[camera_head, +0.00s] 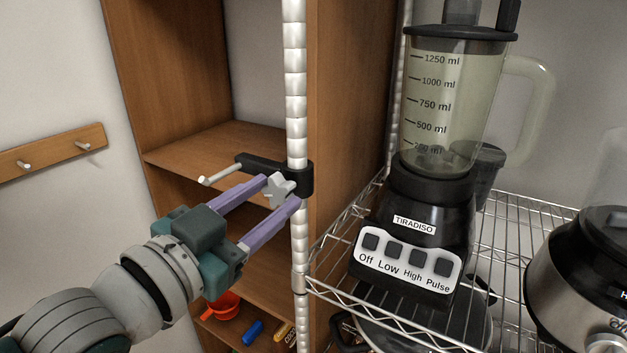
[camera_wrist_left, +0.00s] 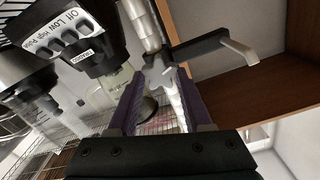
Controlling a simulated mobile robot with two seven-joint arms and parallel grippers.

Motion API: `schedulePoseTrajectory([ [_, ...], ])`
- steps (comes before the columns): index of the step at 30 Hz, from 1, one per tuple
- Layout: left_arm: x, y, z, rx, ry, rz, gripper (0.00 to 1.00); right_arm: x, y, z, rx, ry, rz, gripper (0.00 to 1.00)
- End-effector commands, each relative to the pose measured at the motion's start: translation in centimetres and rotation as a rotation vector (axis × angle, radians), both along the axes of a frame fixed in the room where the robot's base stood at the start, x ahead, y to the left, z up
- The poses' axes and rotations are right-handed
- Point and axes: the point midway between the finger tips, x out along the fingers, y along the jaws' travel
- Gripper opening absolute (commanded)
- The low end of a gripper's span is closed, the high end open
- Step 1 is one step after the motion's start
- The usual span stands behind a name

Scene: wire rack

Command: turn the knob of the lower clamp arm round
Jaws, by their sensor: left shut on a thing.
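The lower clamp arm (camera_head: 262,165) is a black bracket fixed round the white rack post (camera_head: 296,95). A light hook sticks out at its left end. Its knob (camera_head: 280,189) is a pale grey star shape on the front of the clamp. My left gripper (camera_head: 283,192) reaches in from the lower left, its two purple fingers on either side of the knob and shut on it. In the left wrist view the knob (camera_wrist_left: 158,75) sits between the fingertips, with the clamp arm (camera_wrist_left: 205,46) running to the right. My right gripper is not in view.
A blender (camera_head: 420,200) stands on the wire shelf (camera_head: 510,235) right of the post. Another appliance (camera_head: 590,275) stands at the far right. A wooden cabinet (camera_head: 215,135) is behind the post, with a red-orange item (camera_head: 222,306) low inside. A wooden hook rail (camera_head: 50,152) hangs on the left wall.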

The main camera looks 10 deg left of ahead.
Motion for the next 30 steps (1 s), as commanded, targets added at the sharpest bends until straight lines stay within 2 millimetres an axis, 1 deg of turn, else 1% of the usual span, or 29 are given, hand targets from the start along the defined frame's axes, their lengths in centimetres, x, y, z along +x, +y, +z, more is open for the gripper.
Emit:
schedulePoseTrajectory([
  [1,-0.01,-0.02,-0.08,0.072,-0.027,0.001,0.00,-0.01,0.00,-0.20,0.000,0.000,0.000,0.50],
  [3,-0.02,-0.04,-0.09,0.159,-0.059,0.001,0.00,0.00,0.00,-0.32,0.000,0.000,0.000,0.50],
  [5,-0.01,-0.05,-0.06,0.205,-0.075,0.000,0.00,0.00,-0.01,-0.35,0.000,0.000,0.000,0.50],
  [13,-0.02,-0.05,-0.01,0.220,-0.080,0.000,0.00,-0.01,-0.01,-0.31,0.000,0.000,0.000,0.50],
  [14,-0.01,-0.04,0.00,0.220,-0.080,0.000,0.52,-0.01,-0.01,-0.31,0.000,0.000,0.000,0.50],
  [21,-0.01,-0.04,-0.01,0.218,-0.079,0.000,0.79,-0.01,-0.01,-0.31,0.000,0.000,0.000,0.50],
  [30,-0.18,0.03,-0.06,0.217,-0.079,0.000,0.80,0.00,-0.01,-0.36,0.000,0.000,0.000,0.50],
])
